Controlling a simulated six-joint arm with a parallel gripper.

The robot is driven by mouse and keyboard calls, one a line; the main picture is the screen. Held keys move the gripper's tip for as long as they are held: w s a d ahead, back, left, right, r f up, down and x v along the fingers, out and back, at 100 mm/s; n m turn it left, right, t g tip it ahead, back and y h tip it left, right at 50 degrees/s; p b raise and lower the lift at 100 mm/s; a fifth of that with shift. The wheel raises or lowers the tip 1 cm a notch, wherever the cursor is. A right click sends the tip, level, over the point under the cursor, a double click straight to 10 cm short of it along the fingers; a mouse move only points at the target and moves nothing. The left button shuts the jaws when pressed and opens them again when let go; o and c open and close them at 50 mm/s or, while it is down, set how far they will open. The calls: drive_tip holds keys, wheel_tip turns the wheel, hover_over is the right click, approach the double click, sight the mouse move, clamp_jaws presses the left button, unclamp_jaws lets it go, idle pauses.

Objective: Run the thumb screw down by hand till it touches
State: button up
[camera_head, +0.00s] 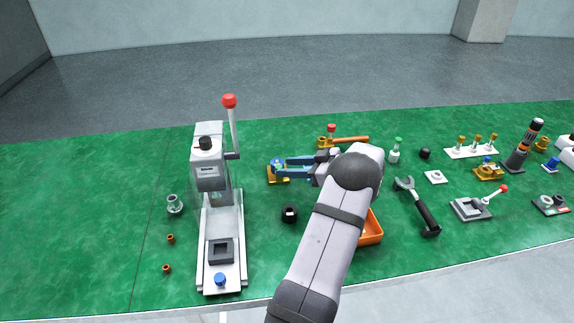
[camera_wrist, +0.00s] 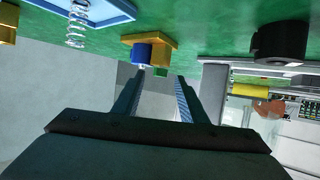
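A blue thumb screw (camera_head: 277,163) sits on a small brass-yellow block (camera_head: 272,180) on the green mat. In the wrist view the blue screw (camera_wrist: 141,54) shows in front of the yellow block (camera_wrist: 160,42), just beyond the fingertips and nearer the left finger. My gripper (camera_head: 288,166) points left at the block in the head view, its blue fingers close to the screw. In the wrist view my gripper (camera_wrist: 160,77) has its fingers apart with nothing between them. Whether a fingertip touches the screw cannot be told.
A grey lever press (camera_head: 209,180) stands left, with another blue knob (camera_head: 220,279) at its base. A black ring (camera_head: 289,213) lies in front of the gripper. An orange-handled tool (camera_head: 348,139) lies behind it. An orange tray (camera_head: 371,229) is partly hidden by my arm.

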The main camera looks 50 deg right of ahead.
drive_tip(key=shift+x, duration=0.75)
drive_tip(key=shift+c, duration=0.4)
clamp_jaws()
drive_tip(key=m+h+b, duration=0.1)
drive_tip(key=b, duration=0.3)
drive_tip(key=shift+a+f, duration=0.1)
drive_tip(key=shift+f, duration=0.1)
